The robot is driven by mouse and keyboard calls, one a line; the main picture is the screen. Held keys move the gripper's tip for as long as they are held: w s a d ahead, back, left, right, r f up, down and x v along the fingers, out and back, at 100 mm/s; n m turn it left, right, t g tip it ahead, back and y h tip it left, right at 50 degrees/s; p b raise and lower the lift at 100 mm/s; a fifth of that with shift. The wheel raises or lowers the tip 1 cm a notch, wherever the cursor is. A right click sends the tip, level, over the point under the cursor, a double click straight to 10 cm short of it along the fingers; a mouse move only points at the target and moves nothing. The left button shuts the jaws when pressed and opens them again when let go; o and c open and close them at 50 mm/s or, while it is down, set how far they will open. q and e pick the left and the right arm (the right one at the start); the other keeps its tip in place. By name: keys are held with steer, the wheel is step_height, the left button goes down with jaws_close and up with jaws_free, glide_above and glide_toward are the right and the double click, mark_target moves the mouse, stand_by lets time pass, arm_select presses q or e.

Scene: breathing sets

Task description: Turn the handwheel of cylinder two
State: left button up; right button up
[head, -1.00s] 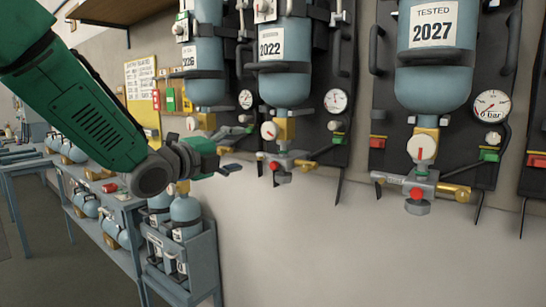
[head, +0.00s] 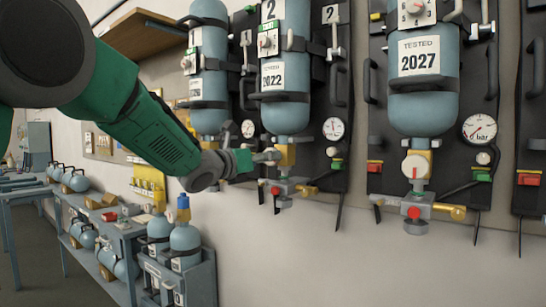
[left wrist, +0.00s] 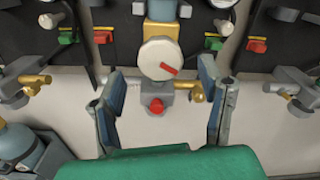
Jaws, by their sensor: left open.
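Cylinder two (head: 286,108) is a blue bottle on a dark wall panel, with a "2" plate at its top and a 2022 label. Its handwheel is mostly hidden behind my gripper in the head view. In the left wrist view the handwheel (left wrist: 158,56) is a round white knob with a red mark, above a red button. My left gripper (head: 264,157) is at the valve below the bottle. The left wrist view shows its blue fingers (left wrist: 162,72) open, one on each side of the handwheel, with gaps to it. My right gripper is out of view.
A cylinder labelled 2027 (head: 423,105) hangs to the right, with its own white handwheel (head: 414,167). Another cylinder (head: 209,75) hangs to the left. A pressure gauge (head: 333,128) sits right of cylinder two. A bench with several cylinders stands at lower left; the wall below the panels is bare.

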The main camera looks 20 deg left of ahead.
arm_select(q)
steer(key=shift+p+x, duration=0.35)
steer(key=shift+x, duration=1.9)
steer(key=c, duration=1.2)
steer(key=shift+n, duration=0.3)
